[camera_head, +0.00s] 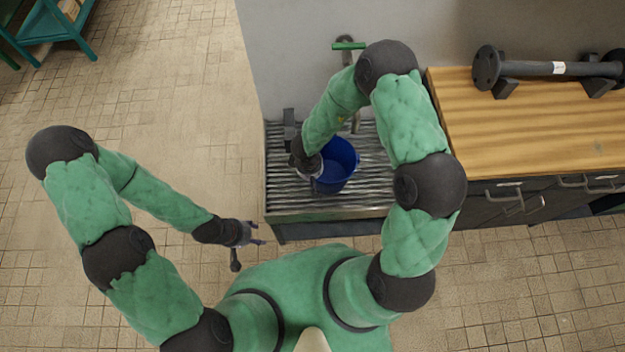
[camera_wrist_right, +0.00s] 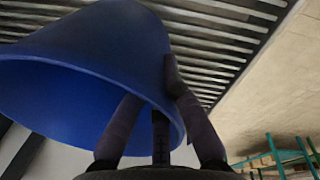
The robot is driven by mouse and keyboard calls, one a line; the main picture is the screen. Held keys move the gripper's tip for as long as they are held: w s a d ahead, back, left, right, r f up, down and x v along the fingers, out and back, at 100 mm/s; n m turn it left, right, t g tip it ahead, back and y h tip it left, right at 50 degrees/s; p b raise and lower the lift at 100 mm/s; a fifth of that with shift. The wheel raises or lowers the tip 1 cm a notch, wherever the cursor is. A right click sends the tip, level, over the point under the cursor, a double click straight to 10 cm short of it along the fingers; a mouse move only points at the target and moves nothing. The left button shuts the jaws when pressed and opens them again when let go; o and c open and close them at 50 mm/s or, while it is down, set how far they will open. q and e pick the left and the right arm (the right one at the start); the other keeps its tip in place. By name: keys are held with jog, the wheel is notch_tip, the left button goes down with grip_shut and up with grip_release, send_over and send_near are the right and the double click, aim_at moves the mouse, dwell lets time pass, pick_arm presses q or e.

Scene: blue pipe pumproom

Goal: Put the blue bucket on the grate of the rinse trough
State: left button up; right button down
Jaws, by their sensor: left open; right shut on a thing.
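The blue bucket (camera_head: 343,158) is upright, or nearly so, over the slatted metal grate (camera_head: 287,190) of the rinse trough. Its base is hidden, so I cannot tell whether it touches the slats. My right gripper (camera_head: 314,170) is shut on the bucket's wall at the rim, on its left side. My left gripper (camera_head: 256,233) is open and empty, in front of the trough's left corner.
A tap with a green handle (camera_head: 348,46) is on the wall behind the trough. A wooden worktop (camera_head: 530,125) adjoins on the right, carrying a dark flanged pipe (camera_head: 535,68) on supports. A teal rack (camera_head: 50,25) stands far left. Tiled floor at left is clear.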

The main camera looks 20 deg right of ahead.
jog(key=f+b, duration=0.1)
jog(key=f, duration=0.1)
jog(key=f+b, duration=0.1)
jog(key=shift+w+d+f+b, duration=0.15)
jog(key=shift+w+f+b, duration=0.05)
jog(key=shift+f+b, duration=0.2)
jog(key=shift+r, duration=0.15)
jog(key=c, duration=1.4)
grip_release()
